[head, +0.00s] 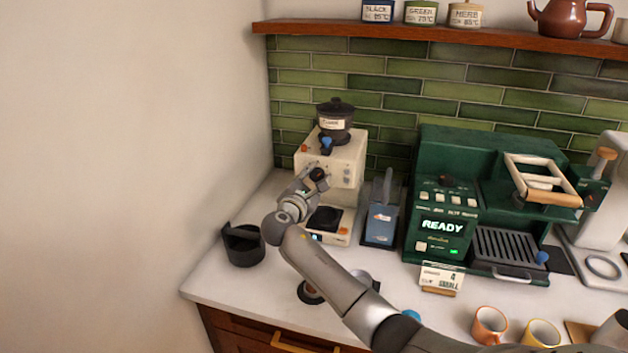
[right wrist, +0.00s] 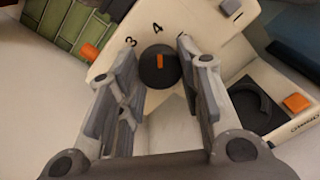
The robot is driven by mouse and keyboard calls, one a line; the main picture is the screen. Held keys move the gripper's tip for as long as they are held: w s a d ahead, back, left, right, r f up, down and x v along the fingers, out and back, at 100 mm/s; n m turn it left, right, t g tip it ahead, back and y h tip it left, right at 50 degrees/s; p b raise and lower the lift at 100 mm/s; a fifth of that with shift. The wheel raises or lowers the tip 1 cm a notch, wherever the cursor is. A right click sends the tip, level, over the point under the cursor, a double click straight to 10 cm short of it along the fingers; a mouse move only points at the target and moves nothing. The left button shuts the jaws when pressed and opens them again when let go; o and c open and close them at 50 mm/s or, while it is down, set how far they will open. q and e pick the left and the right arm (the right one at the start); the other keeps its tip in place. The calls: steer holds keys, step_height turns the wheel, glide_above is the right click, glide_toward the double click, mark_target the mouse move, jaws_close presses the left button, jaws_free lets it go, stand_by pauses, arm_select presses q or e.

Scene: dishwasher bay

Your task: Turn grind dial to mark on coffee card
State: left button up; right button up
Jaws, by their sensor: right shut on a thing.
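The grind dial (right wrist: 159,66) is a dark round knob with an orange pointer on the cream grinder (head: 337,160). My right gripper (right wrist: 157,68) is shut on the dial, with one finger on each side of it. In the right wrist view the pointer lies near the printed 4, with a 3 to its left; a mark to the right is partly hidden by a finger. In the head view my right gripper (head: 309,182) is at the grinder's front. The coffee card (head: 441,278) stands before the green machine; its small print seems to include a 4. My left gripper is not in view.
A black bin (head: 243,246) stands at the left. The green espresso machine (head: 437,160) reads READY. An orange cup (head: 489,325) and a yellow cup (head: 541,333) stand at front right.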

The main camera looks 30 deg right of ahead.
steer(key=o, duration=1)
steer(key=shift+o, duration=0.2)
steer(key=v, duration=1.2)
steer(key=shift+a, duration=0.1)
